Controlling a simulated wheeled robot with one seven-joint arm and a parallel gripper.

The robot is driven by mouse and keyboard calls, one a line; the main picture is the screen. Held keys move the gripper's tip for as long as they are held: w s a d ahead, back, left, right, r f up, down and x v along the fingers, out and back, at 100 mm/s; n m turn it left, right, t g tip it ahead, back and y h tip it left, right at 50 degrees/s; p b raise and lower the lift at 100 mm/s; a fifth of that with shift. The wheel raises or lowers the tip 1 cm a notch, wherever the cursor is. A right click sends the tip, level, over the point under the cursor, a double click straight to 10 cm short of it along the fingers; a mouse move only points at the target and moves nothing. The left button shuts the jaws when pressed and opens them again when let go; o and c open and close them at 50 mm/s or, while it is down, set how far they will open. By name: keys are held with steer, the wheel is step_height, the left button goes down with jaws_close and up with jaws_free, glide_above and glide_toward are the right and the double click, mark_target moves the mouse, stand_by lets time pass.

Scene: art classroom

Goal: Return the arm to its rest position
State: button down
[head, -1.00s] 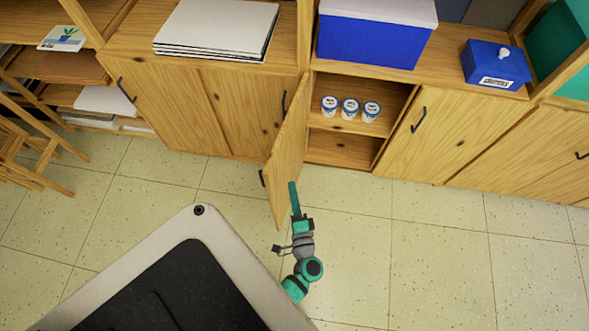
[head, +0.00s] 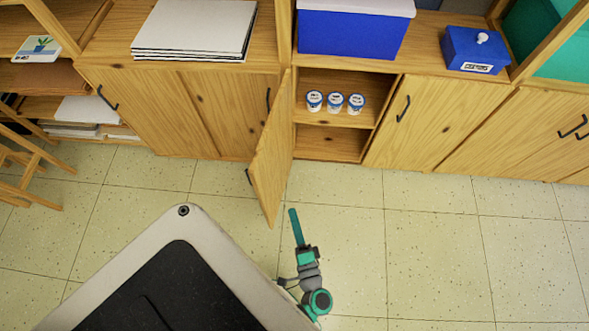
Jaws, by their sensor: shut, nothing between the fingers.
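My gripper (head: 294,215) is at the end of my teal and grey arm in the head view, low in front of the cabinets and over the tiled floor. It is shut and empty. Its tip points up toward the open cabinet, just right of the open door's lower edge, with a small gap of floor showing between them. The rest of my arm runs down behind the edge of my base, and part of it is hidden there.
A wooden cabinet door (head: 271,158) stands open toward me. Inside the cabinet, three small white and blue tubs (head: 335,102) stand on the shelf (head: 362,120). A blue bin (head: 352,36) and a small blue box (head: 475,52) sit on top. The floor (head: 430,240) to the right is clear.

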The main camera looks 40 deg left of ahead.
steer(key=shift+s+d, duration=0.3)
steer(key=shift+d, duration=0.1)
steer(key=s+d+f+h, duration=0.5)
steer(key=f+h, duration=0.2)
steer(key=s+d+r+n+h, duration=0.1)
steer(key=s+d+r+h, duration=0.15)
steer(key=d+h, duration=0.35)
steer(key=d+r+n+t+h, duration=0.1)
steer(key=d+r+n+t, duration=0.1)
steer(key=r, duration=0.9)
steer(key=w+d+r+n+t+h, duration=0.1)
steer(key=d+r+n+t, duration=0.2)
steer(key=r, duration=0.7)
steer(key=shift+d+r+t, duration=0.35)
steer(key=shift+d+t, duration=0.25)
steer(key=shift+d, duration=0.5)
